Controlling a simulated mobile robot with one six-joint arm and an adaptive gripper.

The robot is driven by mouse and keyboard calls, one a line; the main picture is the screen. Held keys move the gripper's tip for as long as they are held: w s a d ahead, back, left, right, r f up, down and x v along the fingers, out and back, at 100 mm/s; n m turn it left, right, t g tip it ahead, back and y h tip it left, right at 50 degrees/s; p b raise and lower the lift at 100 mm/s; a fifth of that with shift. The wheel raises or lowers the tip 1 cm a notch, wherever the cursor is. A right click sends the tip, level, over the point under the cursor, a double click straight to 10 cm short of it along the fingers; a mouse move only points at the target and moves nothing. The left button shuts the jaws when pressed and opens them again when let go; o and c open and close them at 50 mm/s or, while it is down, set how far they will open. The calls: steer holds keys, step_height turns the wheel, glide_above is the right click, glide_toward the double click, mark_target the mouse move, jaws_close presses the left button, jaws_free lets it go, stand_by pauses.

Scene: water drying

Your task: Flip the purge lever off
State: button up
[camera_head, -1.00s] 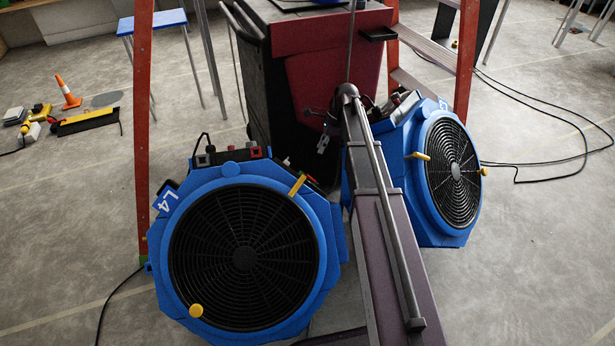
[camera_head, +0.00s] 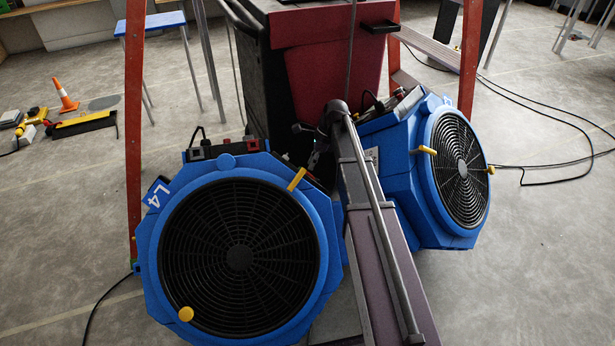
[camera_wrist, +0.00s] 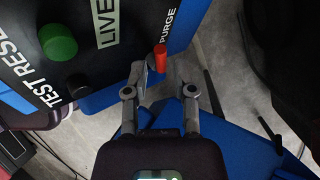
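The purge lever (camera_wrist: 160,57) is a short red lever beside the PURGE label, on the edge of a black panel with blue sides in the wrist view. My gripper (camera_wrist: 150,75) points at it from below. Its grey fingertips are close to the lever's lower end, and I cannot tell whether they touch it. In the head view my gripper (camera_head: 318,158) is small and dark between the two blue fan units, and the lever cannot be made out there.
A green knob (camera_wrist: 58,42) and a dark knob sit on the same panel. A blue fan unit marked L4 (camera_head: 150,240) stands at left, another blue fan unit (camera_head: 395,170) at right. A maroon cabinet (camera_head: 325,75) is behind them, between red uprights. Black cables lie on the floor at right.

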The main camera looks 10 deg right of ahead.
steer(key=shift+b+x, duration=1.55)
steer(key=shift+x, duration=0.45)
jaws_close()
